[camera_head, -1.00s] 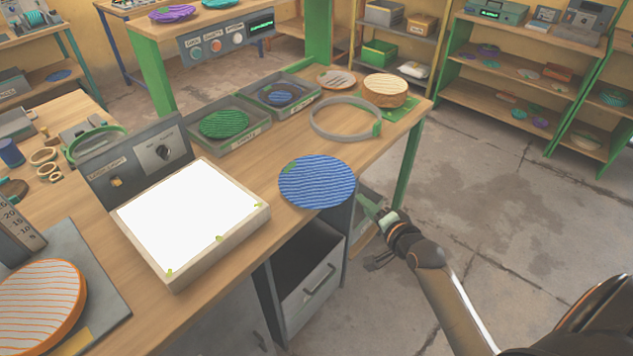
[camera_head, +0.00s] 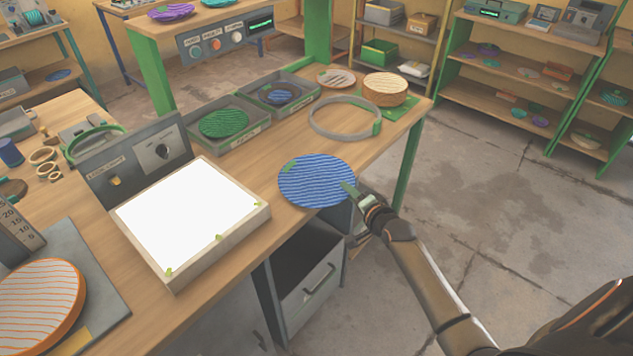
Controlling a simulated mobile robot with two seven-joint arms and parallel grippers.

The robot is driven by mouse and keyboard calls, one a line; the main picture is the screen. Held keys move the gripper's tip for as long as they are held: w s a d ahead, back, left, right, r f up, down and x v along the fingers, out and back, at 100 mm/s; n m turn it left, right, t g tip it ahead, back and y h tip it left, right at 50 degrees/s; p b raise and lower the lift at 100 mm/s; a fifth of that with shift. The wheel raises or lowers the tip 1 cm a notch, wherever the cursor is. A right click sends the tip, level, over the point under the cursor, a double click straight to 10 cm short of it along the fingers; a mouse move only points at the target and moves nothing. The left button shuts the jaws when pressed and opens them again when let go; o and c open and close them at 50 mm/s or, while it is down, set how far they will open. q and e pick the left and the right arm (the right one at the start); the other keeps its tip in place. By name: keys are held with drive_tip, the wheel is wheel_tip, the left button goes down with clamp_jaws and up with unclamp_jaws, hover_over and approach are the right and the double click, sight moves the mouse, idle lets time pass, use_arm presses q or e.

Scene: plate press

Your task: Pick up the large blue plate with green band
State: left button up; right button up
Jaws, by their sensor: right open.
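The large blue plate (camera_head: 315,180) has a wavy ribbed surface and a green patch at its upper left edge. It lies near the right edge of the wooden workbench (camera_head: 235,166), and its right rim seems to reach the bench edge. My right gripper (camera_head: 352,192) is open at the plate's right rim, with a fingertip overlapping the rim in the picture. The other finger is hard to make out, and I cannot tell whether the gripper touches the plate. My left gripper is not in view.
A lit white panel (camera_head: 190,215) stands left of the plate. A grey ring (camera_head: 345,133) lies behind it, and trays with a green plate (camera_head: 224,123) and a small blue plate (camera_head: 281,97) stand farther back. An open drawer (camera_head: 309,285) is below the bench edge.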

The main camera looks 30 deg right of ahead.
drive_tip(key=shift+c, duration=0.3)
clamp_jaws()
drive_tip(key=shift+s, duration=0.1)
idle(0.4)
